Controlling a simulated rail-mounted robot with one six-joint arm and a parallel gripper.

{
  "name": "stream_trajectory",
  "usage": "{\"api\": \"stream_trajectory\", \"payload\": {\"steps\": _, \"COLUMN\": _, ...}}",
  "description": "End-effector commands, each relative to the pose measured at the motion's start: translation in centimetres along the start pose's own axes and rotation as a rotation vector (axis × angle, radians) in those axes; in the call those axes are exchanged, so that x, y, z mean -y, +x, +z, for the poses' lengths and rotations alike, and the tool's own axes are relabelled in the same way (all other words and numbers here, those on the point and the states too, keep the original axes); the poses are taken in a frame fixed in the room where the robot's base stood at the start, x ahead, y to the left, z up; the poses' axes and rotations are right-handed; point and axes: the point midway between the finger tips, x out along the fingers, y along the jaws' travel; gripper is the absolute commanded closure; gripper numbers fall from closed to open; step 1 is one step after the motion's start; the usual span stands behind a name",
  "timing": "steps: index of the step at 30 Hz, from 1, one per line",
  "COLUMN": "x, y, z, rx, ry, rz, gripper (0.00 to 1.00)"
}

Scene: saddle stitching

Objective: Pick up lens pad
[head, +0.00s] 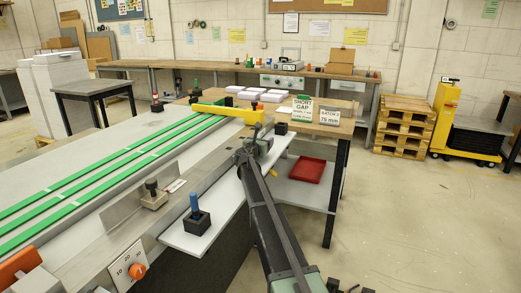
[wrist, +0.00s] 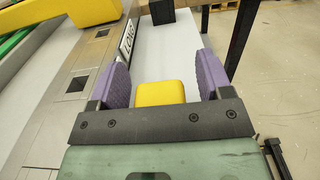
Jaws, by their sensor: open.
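My gripper (wrist: 163,66) is open, with a purple-padded finger on each side, over a narrow white shelf (wrist: 183,45). A yellow block (wrist: 160,92) with rounded corners shows between the fingers, near the palm. There is a gap between it and each finger. I cannot tell whether it is the lens pad or a part of the gripper. In the head view my gripper (head: 257,142) is at the far end of the machine, beside the yellow bar (head: 228,111). No other thing is clearly a lens pad.
A black block (wrist: 162,12) stands farther along the shelf. A label reading LONG (wrist: 128,38) is at its left edge. A blue-handled post on a black base (head: 197,215) stands nearer. The SHORT GAP sign (head: 302,108) is on the table behind. A red tray (head: 307,169) sits on the lower shelf.

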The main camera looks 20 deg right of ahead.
Motion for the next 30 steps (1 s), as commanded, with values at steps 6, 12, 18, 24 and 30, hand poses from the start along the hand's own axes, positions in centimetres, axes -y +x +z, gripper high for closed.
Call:
{"api": "stream_trajectory", "payload": {"steps": 6, "x": 0.0, "y": -0.1, "z": 0.0, "rx": 0.0, "ry": 0.0, "rz": 0.0, "gripper": 0.44}}
{"api": "stream_trajectory", "payload": {"steps": 12, "x": 0.0, "y": -0.1, "z": 0.0, "rx": 0.0, "ry": 0.0, "rz": 0.0, "gripper": 0.75}}
{"api": "stream_trajectory", "payload": {"steps": 18, "x": 0.0, "y": -0.1, "z": 0.0, "rx": 0.0, "ry": 0.0, "rz": 0.0, "gripper": 0.82}}
{"api": "stream_trajectory", "payload": {"steps": 24, "x": 0.0, "y": -0.1, "z": 0.6, "rx": 0.0, "ry": 0.0, "rz": 0.0, "gripper": 0.82}}
{"api": "stream_trajectory", "payload": {"steps": 30, "x": 0.0, "y": -0.1, "z": 3.4, "rx": 0.0, "ry": 0.0, "rz": 0.0, "gripper": 0.82}}
